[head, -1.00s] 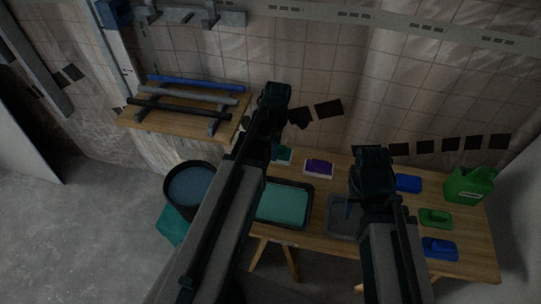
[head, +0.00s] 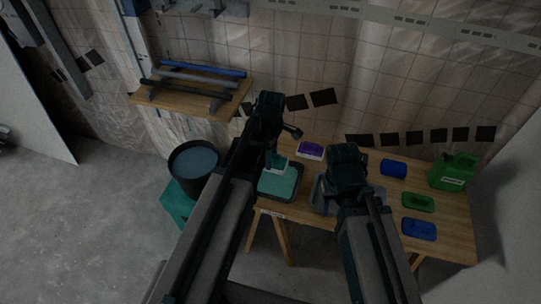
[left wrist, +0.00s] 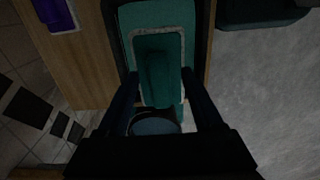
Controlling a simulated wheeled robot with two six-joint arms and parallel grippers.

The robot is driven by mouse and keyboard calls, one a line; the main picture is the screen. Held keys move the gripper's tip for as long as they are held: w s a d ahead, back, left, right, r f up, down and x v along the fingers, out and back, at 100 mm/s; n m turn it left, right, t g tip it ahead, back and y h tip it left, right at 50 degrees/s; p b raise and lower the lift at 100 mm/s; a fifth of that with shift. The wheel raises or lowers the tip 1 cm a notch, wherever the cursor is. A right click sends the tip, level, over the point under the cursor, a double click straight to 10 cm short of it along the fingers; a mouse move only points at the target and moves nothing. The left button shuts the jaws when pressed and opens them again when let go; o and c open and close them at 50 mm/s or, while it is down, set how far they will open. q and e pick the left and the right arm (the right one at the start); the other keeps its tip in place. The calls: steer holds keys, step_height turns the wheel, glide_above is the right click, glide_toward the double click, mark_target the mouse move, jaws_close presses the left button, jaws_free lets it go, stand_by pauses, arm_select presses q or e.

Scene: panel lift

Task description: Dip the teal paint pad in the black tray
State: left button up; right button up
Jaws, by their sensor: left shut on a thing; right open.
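The teal paint pad (head: 277,164) is in my left gripper (head: 273,154). In the left wrist view the teal pad (left wrist: 160,58) has a pale edge, and the fingers of the left gripper (left wrist: 160,88) close on it from both sides. The pad is over the back part of the black tray (head: 268,199), which holds teal paint; the tray's dark rim also shows in the left wrist view (left wrist: 206,40). I cannot tell whether the pad touches the paint. My right gripper (head: 333,190) is open near the grey tray, its fingers mostly hidden by its own arm.
A grey tray (head: 317,197) lies right of the black tray. A purple pad (head: 311,149) is behind. Blue and green pads and a green jug (head: 455,171) are at the right. A dark bucket (head: 194,163) stands left of the wooden table (head: 380,222).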

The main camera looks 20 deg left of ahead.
arm_select(q)
steer(key=shift+f+b, duration=4.3)
steer(key=shift+f, duration=0.2)
steer(key=shift+r, duration=0.1)
step_height(320, 180, up, 8)
steer(key=p, duration=0.7)
steer(key=shift+f+p, duration=0.2)
steer(key=shift+p, duration=0.2)
